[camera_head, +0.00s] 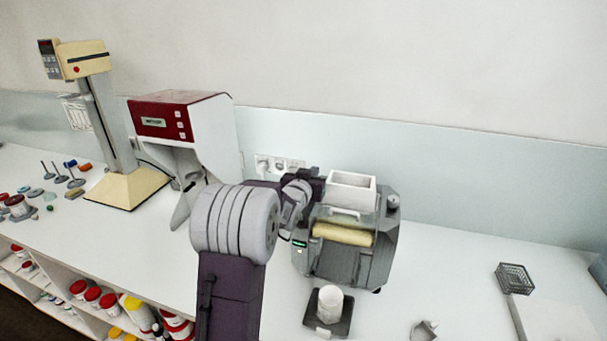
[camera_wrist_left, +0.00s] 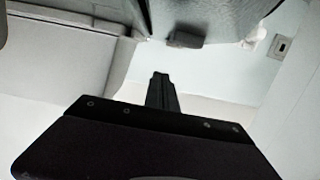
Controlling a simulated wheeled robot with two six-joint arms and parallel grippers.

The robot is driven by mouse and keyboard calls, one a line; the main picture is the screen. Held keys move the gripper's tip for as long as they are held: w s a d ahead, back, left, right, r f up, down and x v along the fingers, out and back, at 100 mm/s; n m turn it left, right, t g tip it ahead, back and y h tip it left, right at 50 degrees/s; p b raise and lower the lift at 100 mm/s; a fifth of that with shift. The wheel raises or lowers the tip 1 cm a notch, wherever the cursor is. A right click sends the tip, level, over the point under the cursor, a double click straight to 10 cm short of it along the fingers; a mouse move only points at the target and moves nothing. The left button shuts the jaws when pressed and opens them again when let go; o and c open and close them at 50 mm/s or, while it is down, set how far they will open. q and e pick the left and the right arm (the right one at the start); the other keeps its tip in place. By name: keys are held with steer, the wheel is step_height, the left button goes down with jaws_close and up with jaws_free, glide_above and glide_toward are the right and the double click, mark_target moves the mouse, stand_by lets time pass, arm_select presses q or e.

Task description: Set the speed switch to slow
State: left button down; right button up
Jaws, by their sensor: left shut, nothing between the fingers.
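The cream mill (camera_head: 381,240) stands on the white counter, a dark grey machine with a cream roller (camera_head: 343,235), a white hopper (camera_head: 351,190) on top and a small green display (camera_head: 299,243) at its front left. My left gripper (camera_head: 316,184) is at the upper left of the mill, beside the hopper, partly hidden by my own arm. In the left wrist view its fingers (camera_wrist_left: 161,90) are shut together and empty. A small dark grey block (camera_wrist_left: 186,40) shows just beyond them; I cannot tell whether it is the speed switch. I cannot make out the switch in the head view.
A red and white machine (camera_head: 180,120) and a cream column stand (camera_head: 127,187) are to the left. Wall sockets (camera_head: 280,164) are behind the mill. A white cup (camera_head: 329,304) on a dark plate stands in front. A wire basket (camera_head: 515,278) is right; counter between is mostly clear.

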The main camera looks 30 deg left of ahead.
arm_select(q)
steer(key=b+v, duration=0.2)
steer(key=shift+s+a+r, duration=0.1)
steer(key=shift+s+r, duration=0.2)
steer(key=s+r, duration=0.1)
steer(key=s, duration=0.1)
steer(key=s+d, duration=0.1)
steer(key=s+r+b, duration=0.1)
steer(key=s, duration=0.1)
steer(key=shift+s+d+r, duration=0.3)
steer(key=shift+s+d, duration=0.1)
steer(key=shift+s+r, duration=0.1)
steer(key=shift+s, duration=0.25)
steer(key=shift+s+r, duration=0.1)
steer(key=shift+s, duration=0.15)
arm_select(e)
steer(key=shift+s+a+f, duration=0.1)
steer(key=shift+s+f, duration=0.05)
steer(key=shift+f, duration=0.55)
arm_select(q)
steer(key=shift+w, duration=0.1)
